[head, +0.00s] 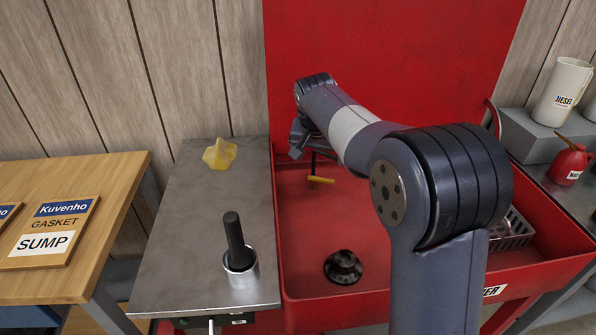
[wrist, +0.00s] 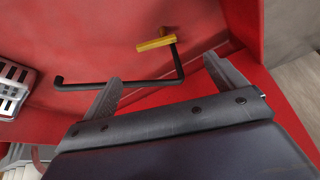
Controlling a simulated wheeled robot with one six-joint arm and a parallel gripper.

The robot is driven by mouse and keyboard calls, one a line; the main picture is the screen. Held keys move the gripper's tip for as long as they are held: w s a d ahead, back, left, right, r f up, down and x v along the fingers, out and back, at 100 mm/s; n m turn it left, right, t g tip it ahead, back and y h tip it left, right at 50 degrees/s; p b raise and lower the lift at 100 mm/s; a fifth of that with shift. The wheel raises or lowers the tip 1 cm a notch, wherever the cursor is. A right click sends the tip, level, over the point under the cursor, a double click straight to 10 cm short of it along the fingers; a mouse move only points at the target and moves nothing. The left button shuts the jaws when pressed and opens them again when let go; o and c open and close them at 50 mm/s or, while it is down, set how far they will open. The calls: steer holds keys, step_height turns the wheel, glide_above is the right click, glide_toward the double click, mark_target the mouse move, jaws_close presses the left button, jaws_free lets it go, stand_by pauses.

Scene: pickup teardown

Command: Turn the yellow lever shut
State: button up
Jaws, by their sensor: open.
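The yellow lever (head: 321,180) shows as a small bar over the red basin, just below my gripper in the head view. In the wrist view the yellow lever (wrist: 155,44) lies crosswise at the end of a bent black pipe (wrist: 120,84). My gripper (wrist: 161,70) is open and empty, its two fingers spread. The lever appears beyond the fingertips, between them across the picture, and no contact shows. In the head view my gripper (head: 300,145) is near the red back panel, partly hidden by my arm.
The red basin (head: 300,225) holds a black round part (head: 343,267) and a wire basket (head: 512,232). On the metal bench to the left are a yellow cloth (head: 219,154) and a metal cup (head: 241,270) with a black-handled tool. A red oil can (head: 567,163) stands right.

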mark_target(321, 178)
steer(key=x, duration=0.7)
steer(key=b+x, duration=0.1)
steer(key=x, duration=0.2)
steer(key=shift+w+d+f, duration=0.15)
steer(key=shift+d+f, duration=0.1)
steer(key=shift+d, duration=0.15)
steer(key=c, duration=1)
steer(key=shift+m+h, duration=0.3)
